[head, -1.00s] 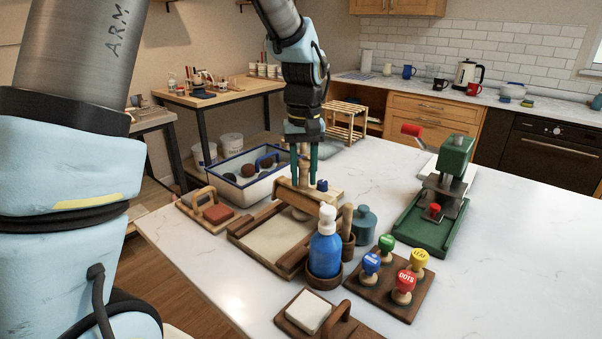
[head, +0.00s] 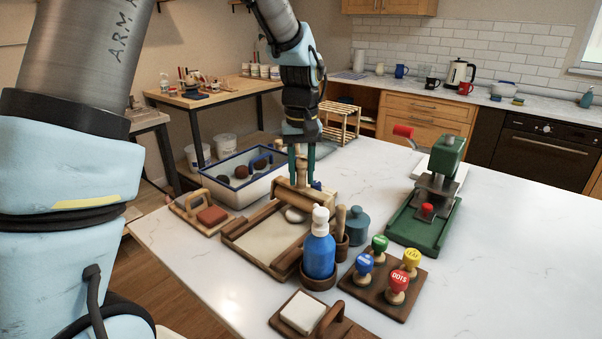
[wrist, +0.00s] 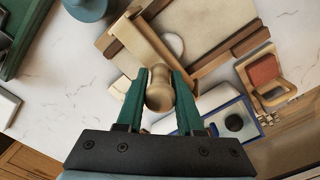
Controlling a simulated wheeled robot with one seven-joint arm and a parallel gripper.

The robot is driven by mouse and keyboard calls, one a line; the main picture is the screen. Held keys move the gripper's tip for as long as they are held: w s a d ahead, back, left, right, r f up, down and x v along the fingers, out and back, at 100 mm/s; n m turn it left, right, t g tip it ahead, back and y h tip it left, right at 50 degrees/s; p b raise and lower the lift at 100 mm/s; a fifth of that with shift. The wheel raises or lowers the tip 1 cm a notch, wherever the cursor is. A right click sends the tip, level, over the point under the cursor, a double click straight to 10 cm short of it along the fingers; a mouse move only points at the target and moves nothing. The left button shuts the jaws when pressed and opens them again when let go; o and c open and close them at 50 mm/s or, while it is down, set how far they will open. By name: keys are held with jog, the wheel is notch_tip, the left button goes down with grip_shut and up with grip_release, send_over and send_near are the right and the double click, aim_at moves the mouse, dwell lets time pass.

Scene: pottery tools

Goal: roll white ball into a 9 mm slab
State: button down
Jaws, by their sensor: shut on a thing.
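My gripper (head: 303,178) is shut on the upright wooden handle (wrist: 159,88) of a wooden roller (head: 313,198). The green fingers stand on either side of the handle in the wrist view. The roller lies across the far end of a wooden-framed rolling board (head: 268,240) with a cream surface. The white ball (head: 294,215) shows as a pale rounded lump on the board, just in front of the roller and partly hidden by it. In the wrist view the white clay (wrist: 175,44) shows beside the roller. I cannot tell whether they touch.
A blue-rimmed tub (head: 222,184) with dark balls is behind left. A stamp rack (head: 385,290) and green press (head: 425,215) are at right.

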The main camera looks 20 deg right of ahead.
jog(key=shift+s+a+f, duration=0.25)
jog(key=shift+s+a, duration=0.15)
jog(key=shift+a, duration=0.35)
jog(key=shift+a, duration=0.1)
jog(key=shift+s+a+r, duration=0.1)
jog(key=shift+s+a, duration=0.3)
jog(key=shift+a, duration=0.25)
jog(key=shift+w+d, duration=0.1)
jog(key=shift+d, duration=0.05)
jog(key=shift+w+d, duration=0.2)
jog(key=shift+d, duration=0.2)
jog(key=shift+w+d+f, duration=0.1)
jog(key=shift+d+f, duration=0.1)
jog(key=shift+d, duration=0.05)
